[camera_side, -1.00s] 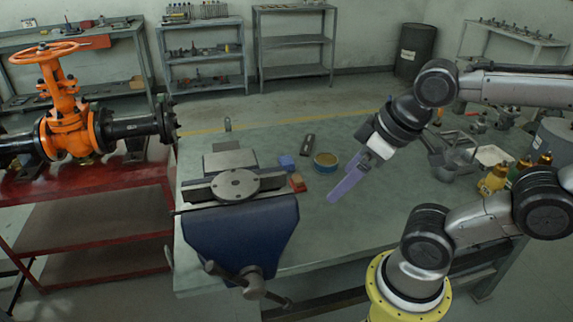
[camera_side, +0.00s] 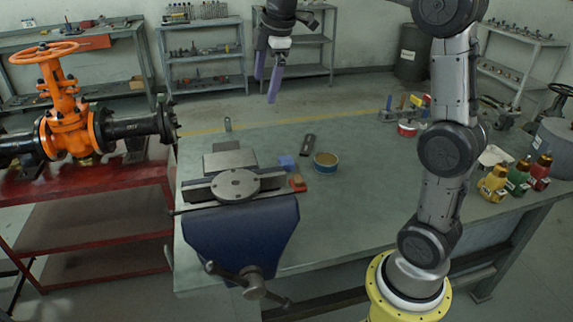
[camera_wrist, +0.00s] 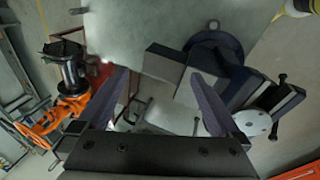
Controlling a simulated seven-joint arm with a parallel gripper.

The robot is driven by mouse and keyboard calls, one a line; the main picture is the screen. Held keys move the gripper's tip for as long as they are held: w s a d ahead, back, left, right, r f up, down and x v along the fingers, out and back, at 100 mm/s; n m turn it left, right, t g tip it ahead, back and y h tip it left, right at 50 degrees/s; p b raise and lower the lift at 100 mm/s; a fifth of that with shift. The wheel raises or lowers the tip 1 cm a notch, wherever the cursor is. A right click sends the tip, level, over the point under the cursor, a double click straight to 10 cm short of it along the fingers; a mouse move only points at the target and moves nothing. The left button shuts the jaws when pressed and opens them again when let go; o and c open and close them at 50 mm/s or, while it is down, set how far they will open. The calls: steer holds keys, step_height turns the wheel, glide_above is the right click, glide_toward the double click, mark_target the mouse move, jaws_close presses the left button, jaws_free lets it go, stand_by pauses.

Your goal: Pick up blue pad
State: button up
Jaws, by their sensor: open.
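The blue pad (camera_side: 287,162) is a small blue block on the green-grey workbench (camera_side: 345,220), just right of the vise in the side view. A red-brown block (camera_side: 298,184) lies close in front of it. My gripper (camera_side: 265,90) is raised above and behind the pad, well clear of it. Its two purple fingers are apart with nothing between them. In the wrist view the open fingers (camera_wrist: 160,75) point toward the vise area, and I cannot make out the blue pad there.
The blue vise (camera_side: 240,230) holds a round grey disc (camera_side: 236,184) at the bench's left. A yellow-and-blue tape roll (camera_side: 326,162) and a dark tool (camera_side: 308,144) lie right of the pad. Bottles (camera_side: 493,183) stand at the right.

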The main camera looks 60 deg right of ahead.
steer(key=w+d+f+g, duration=0.1)
steer(key=w+d+f, duration=0.4)
steer(key=d, duration=0.2)
steer(key=m+g+y, duration=0.1)
steer(key=m+g, duration=0.1)
glide_above(286, 160)
step_height(286, 160, down, 16)
steer(key=f, duration=0.7)
steer(key=shift+s+a+f, duration=0.1)
steer(key=shift+a, duration=0.1)
steer(key=shift+d+f, duration=0.2)
steer(key=shift+f, duration=2.8)
steer(key=c, duration=1.2)
steer(key=shift+r, duration=0.15)
